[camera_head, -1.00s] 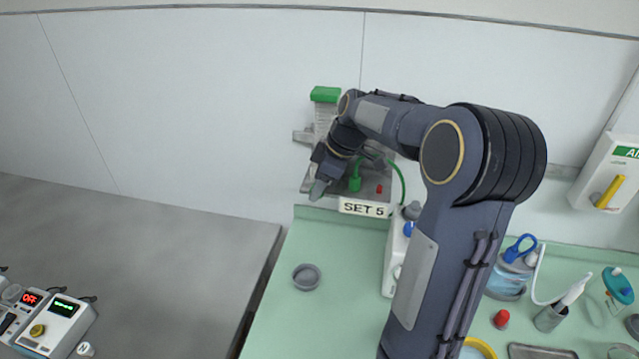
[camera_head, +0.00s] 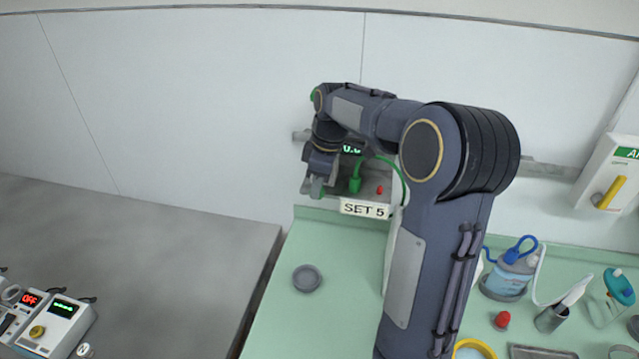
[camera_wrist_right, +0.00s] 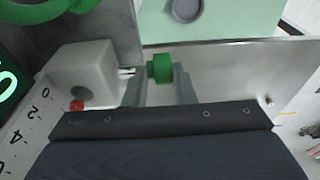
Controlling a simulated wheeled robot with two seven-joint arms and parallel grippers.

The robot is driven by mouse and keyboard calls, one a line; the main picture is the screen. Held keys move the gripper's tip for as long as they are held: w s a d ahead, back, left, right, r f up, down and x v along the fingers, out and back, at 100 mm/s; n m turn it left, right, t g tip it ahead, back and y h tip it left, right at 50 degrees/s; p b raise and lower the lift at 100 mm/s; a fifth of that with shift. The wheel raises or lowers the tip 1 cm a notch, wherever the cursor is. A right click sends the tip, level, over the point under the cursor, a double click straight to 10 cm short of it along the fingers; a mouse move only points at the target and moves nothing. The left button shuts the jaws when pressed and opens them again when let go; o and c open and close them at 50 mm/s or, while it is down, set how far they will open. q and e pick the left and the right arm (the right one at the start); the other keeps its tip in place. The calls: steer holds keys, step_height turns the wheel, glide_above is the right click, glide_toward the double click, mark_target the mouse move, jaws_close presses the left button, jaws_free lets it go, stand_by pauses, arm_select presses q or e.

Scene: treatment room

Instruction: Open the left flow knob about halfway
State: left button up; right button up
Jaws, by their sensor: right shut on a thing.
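The left flow knob is a small green knob (camera_wrist_right: 160,68) on the left side of the wall-mounted flow unit (camera_head: 345,188). In the wrist view it sits between the two fingertips of my right gripper (camera_wrist_right: 160,78), which is shut on it. In the head view my right gripper (camera_head: 316,187) is at the unit's lower left, and the knob is mostly hidden. A green-lit display (camera_head: 352,150) on the unit is partly covered by my arm and seems to read 0.0. A "SET 5" label (camera_head: 364,208) is below. My left gripper is out of view.
A green hose (camera_head: 398,175) and a red button (camera_head: 380,190) are just right of the gripper. A grey round cup (camera_head: 307,279) stands on the green counter (camera_head: 280,325). A blue-capped bottle (camera_head: 510,272) is farther right. The wall at left is clear.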

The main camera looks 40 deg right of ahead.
steer(key=g+h, duration=0.2)
steer(key=a+g, duration=0.1)
steer(key=shift+w+f+g+h, duration=0.25)
steer(key=shift+w+g+h, duration=0.05)
steer(key=shift+w+h, duration=0.1)
steer(key=shift+w+a+f+g+h, duration=0.15)
steer(key=shift+f+g+h, duration=0.2)
steer(key=shift+g+h, duration=1.1)
steer(key=shift+w+a+f+g+h, duration=0.25)
steer(key=shift+g+h, duration=0.85)
steer(key=shift+g, duration=0.65)
steer(key=shift+w+a+f+g+h, duration=0.1)
steer(key=shift+f+g+h, duration=0.3)
steer(key=shift+g+h, duration=1.05)
steer(key=shift+g, duration=0.25)
steer(key=o, duration=0.7)
steer(key=shift+c, duration=0.2)
steer(key=shift+o, duration=1)
steer(key=shift+s, duration=0.1)
steer(key=shift+r, duration=0.15)
steer(key=shift+d+r, duration=0.1)
